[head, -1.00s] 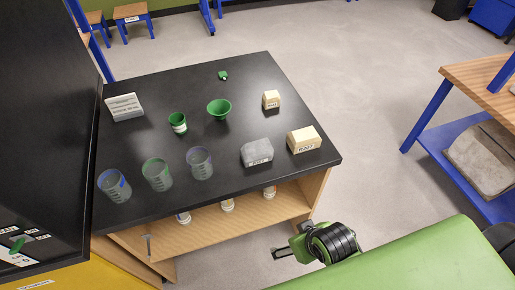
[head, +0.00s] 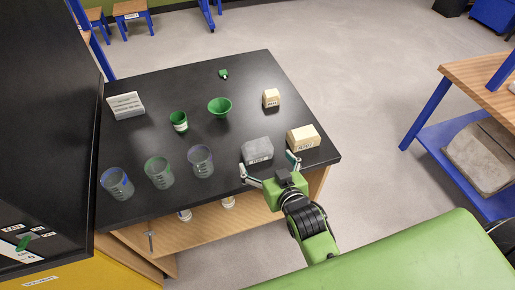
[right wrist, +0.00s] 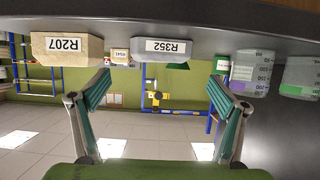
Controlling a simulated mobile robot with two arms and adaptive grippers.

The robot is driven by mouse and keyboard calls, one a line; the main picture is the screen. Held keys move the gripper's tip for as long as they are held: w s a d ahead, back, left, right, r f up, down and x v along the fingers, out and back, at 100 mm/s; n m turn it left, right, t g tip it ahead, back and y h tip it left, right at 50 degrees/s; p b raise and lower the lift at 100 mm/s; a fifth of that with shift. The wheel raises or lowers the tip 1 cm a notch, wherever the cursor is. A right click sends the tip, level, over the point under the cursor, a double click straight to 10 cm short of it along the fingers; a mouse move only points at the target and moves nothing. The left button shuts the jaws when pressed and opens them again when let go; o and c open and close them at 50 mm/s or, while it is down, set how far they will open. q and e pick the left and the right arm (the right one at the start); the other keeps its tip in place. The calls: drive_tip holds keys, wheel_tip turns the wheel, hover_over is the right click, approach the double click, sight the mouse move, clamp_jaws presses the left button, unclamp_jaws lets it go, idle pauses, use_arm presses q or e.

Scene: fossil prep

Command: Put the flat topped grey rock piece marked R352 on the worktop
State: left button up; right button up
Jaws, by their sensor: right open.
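The grey flat-topped rock piece (head: 257,149) lies on the black worktop (head: 160,88) near its front right edge. In the right wrist view, which is upside down, the grey rock piece (right wrist: 163,49) shows its R352 label between the lines of the fingers. My right gripper (head: 268,165) is open and empty just in front of it, one finger toward each side. In the wrist view, the open right gripper (right wrist: 160,84) appears apart from the rock. My left gripper is out of view.
A cream block marked R207 (head: 303,138) sits close right of the grey rock. A smaller cream block (head: 271,97) is behind. A dark panel (head: 45,110) rises at far left.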

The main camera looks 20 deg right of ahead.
sight(260, 152)
drive_tip(key=x, duration=0.4)
drive_tip(key=shift+w, duration=0.15)
drive_tip(key=shift+f+p+x, duration=0.25)
drive_tip(key=shift+p+x, duration=0.65)
drive_tip(key=shift+x, duration=1.05)
drive_tip(key=shift+w+f, duration=0.35)
drive_tip(key=shift+w, duration=0.15)
drive_tip(key=c, duration=1.7)
drive_tip(key=shift+r, duration=0.15)
drive_tip(key=shift+c, duration=0.2)
